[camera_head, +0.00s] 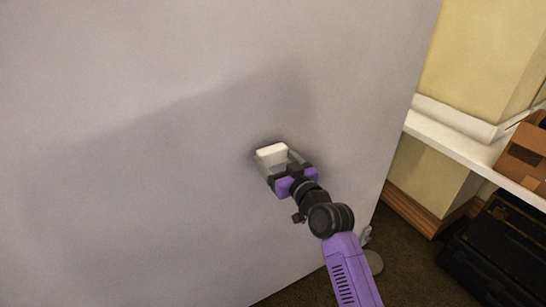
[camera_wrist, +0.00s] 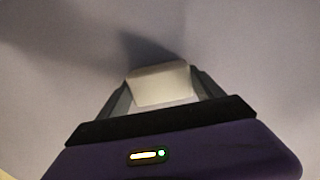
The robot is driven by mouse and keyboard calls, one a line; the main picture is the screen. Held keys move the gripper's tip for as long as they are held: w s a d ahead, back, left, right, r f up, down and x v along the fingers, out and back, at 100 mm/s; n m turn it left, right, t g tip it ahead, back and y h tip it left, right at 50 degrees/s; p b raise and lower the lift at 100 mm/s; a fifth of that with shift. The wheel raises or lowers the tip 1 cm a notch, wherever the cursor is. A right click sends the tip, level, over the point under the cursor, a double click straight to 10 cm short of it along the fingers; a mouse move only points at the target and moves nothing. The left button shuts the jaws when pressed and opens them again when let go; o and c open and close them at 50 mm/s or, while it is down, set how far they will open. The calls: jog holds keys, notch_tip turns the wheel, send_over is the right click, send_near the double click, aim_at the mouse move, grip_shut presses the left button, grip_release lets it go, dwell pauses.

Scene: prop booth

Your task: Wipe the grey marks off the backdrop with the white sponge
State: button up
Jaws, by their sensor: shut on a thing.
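The white sponge (camera_head: 271,152) is held between the fingers of my gripper (camera_head: 275,161), close to the grey-white backdrop (camera_head: 150,90). The sponge (camera_wrist: 160,83) also shows in the wrist view, clamped between the two fingers of my gripper (camera_wrist: 160,88). Its far face is at or very near the backdrop (camera_wrist: 50,80); I cannot tell whether it touches. Soft dark shading lies around the sponge and to its upper left on the backdrop. I cannot make out distinct grey marks apart from this shading, and the area behind the sponge is hidden.
Right of the backdrop's edge is a white shelf (camera_head: 455,140) along a yellow wall (camera_head: 480,60). A brown cardboard box (camera_head: 525,155) is on it at the far right. A black case (camera_head: 495,255) stands on the dark floor (camera_head: 405,260) below. The backdrop around my gripper is unobstructed.

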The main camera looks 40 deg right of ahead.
jog(key=shift+v, duration=2.45)
jog(key=shift+b+v, duration=0.35)
jog(key=shift+v, duration=1.1)
